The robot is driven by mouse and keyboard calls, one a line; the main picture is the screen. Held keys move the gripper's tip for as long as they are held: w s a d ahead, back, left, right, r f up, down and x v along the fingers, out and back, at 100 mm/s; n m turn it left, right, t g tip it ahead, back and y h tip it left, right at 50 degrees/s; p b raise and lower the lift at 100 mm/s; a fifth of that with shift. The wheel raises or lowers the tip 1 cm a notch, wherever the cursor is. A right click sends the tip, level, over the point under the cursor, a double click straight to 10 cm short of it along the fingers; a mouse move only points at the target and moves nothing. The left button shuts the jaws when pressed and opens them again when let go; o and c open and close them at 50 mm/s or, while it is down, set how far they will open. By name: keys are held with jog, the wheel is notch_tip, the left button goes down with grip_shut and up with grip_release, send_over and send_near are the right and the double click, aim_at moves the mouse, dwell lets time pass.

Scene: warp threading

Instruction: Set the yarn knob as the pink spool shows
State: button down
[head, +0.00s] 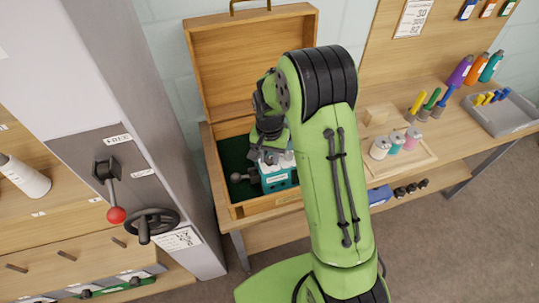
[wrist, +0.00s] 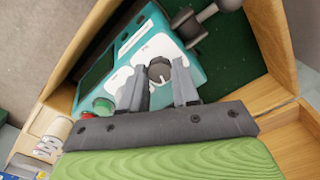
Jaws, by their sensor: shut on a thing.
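The teal device (head: 277,181) sits in the open wooden box, mostly behind my arm. In the wrist view the device (wrist: 117,36) has a dark screen, white label plates and a grey round knob (wrist: 159,71) with a light pointer mark. My gripper (wrist: 160,78) is at the knob, with one finger on each side, shut on it. The setting marks around the knob are too small to read. The pink spool (head: 413,138) stands upright on a wooden tray to the right of my arm, beside a teal and a whitish spool; any marking on it is unreadable.
The box's raised lid (head: 250,65) stands behind, and its walls close around the device. A metal rod with a ball end (wrist: 204,17) lies beside the device. A grey cabinet with a red-knobbed lever (head: 115,214) and handwheel stands left. A grey tray (head: 508,118) is right.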

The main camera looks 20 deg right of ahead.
aim_at(270, 160)
jog(key=c, duration=0.8)
grip_release()
notch_tip(270, 160, up, 16)
jog(key=shift+f+p, duration=0.1)
jog(key=shift+p, duration=1.15)
jog(key=s+r+n+t, duration=0.2)
jog(key=s+r, duration=0.6)
jog(key=s, duration=0.2)
jog(key=s+n+t, duration=0.1)
jog(key=s, duration=0.3)
jog(key=s+n+t, duration=0.1)
jog(key=s, duration=0.4)
jog(key=s+n+t, duration=0.1)
jog(key=s+n, duration=0.1)
jog(key=s, duration=0.2)
jog(key=shift+s+r+t, duration=0.25)
jog(key=shift+s+t, duration=0.05)
jog(key=shift+s, duration=0.1)
